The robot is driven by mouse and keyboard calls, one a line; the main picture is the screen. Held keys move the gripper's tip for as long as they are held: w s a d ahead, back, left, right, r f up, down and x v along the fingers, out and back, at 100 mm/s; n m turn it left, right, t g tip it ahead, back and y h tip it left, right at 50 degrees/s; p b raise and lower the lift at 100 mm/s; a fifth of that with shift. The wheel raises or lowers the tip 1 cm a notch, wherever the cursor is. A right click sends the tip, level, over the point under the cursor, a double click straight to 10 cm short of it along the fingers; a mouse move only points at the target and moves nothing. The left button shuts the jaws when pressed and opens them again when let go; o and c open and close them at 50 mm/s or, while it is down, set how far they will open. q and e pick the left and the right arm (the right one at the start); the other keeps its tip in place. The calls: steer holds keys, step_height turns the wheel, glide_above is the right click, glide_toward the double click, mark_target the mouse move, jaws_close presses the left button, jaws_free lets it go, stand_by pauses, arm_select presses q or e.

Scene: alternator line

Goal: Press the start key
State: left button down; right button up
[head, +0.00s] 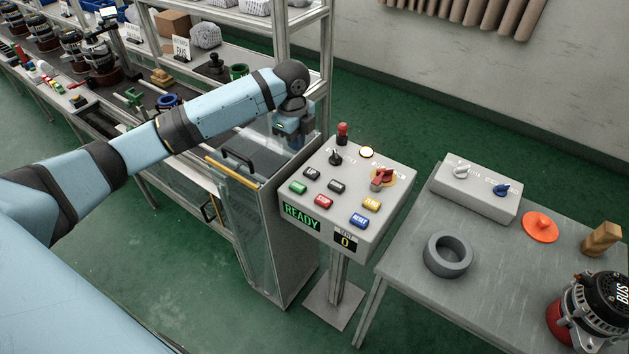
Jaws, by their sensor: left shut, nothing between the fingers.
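A grey control box (318,168) stands on a post at the middle of the head view. On its sloped face are a green key (298,188), a red key (323,202), two dark keys, a yellow key (372,203) and a blue key (359,220). The lettering on the green key is too small to read surely. A green display (301,217) reads READY, and a counter (345,240) shows 0. My left gripper (295,146) is shut and empty, pointing down beyond the box's upper left edge, apart from the keys. My right gripper is out of view.
The box also carries a red-topped lamp (342,134), a black lever, a lit round lamp (366,152) and a red rotary switch (381,180). A glass-sided enclosure (250,225) stands left. The table (405,268) at right holds a grey ring (447,256) and an alternator (595,312).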

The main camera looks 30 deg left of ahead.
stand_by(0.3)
arm_select(q)
steer(key=p, duration=0.2)
glide_toward(298, 186)
step_height(298, 186, down, 7)
steer(key=shift+w+f, duration=0.1)
steer(key=shift+w, duration=0.05)
steer(key=shift+f, duration=0.2)
